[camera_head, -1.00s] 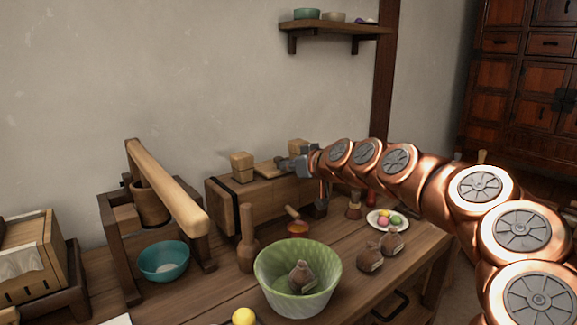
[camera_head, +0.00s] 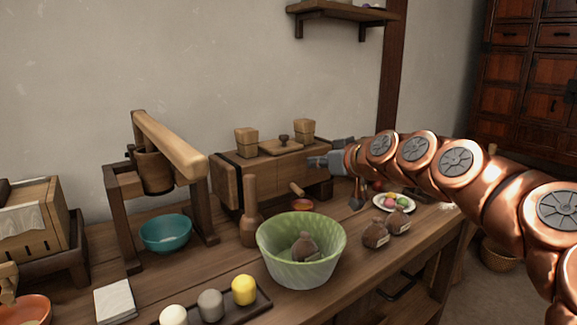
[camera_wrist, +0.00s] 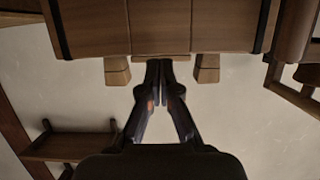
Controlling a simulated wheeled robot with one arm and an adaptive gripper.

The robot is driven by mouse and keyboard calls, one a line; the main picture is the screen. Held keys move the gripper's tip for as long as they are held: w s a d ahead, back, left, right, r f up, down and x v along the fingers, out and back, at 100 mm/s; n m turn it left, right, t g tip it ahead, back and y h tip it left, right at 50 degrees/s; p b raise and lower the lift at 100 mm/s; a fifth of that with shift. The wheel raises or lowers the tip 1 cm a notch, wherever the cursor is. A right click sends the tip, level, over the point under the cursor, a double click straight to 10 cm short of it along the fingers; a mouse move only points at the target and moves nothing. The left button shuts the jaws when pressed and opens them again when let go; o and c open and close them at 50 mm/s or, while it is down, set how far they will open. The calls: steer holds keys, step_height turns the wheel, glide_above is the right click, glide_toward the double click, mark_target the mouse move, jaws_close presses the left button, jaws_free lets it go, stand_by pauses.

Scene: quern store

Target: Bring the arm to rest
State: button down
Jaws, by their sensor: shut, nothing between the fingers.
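My gripper (camera_head: 318,163) is at the end of my copper-coloured arm, which reaches in from the right in the head view. It is in front of the right part of a wooden chest (camera_head: 235,183) with two wooden blocks and a knobbed lid on top. In the wrist view my gripper (camera_wrist: 167,64) has its two fingers together with nothing between them. The chest (camera_wrist: 90,28) appears upside down there, beyond the fingertips. I cannot tell how far the fingertips are from the chest.
The table (camera_head: 215,270) holds a green bowl (camera_head: 272,255) with a brown sack inside, two more sacks, a teal bowl (camera_head: 165,237), a wooden press (camera_head: 117,205), a plate (camera_head: 378,201) of coloured balls and a tray (camera_head: 263,301). A wall shelf (camera_head: 345,14) hangs above.

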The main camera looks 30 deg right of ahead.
steer(key=s+a+r+n+g+y+p, duration=0.1)
steer(key=s+a+r+g+p, duration=0.2)
steer(key=a+p, duration=0.4)
steer(key=s+a+r+g+p, duration=0.1)
steer(key=s+a+g+p, duration=0.1)
steer(key=s+a+p, duration=0.35)
steer(key=s+a+r+n+g+y+p, duration=0.1)
steer(key=s+a+r+g+p, duration=0.15)
steer(key=a+p, duration=0.6)
steer(key=s+a+r+m+g+h+p, duration=0.1)
steer(key=s+g+p, duration=0.3)
steer(key=s+p, duration=0.4)
steer(key=s+a+r+m+g+h+p, duration=0.1)
steer(key=s+r+g+p, duration=0.3)
steer(key=s+p, duration=0.5)
steer(key=shift+s+a+m+g+h+p, duration=0.3)
steer(key=shift+s+m+h, duration=0.45)
steer(key=shift+s, duration=2.85)
steer(key=shift+d, duration=0.1)
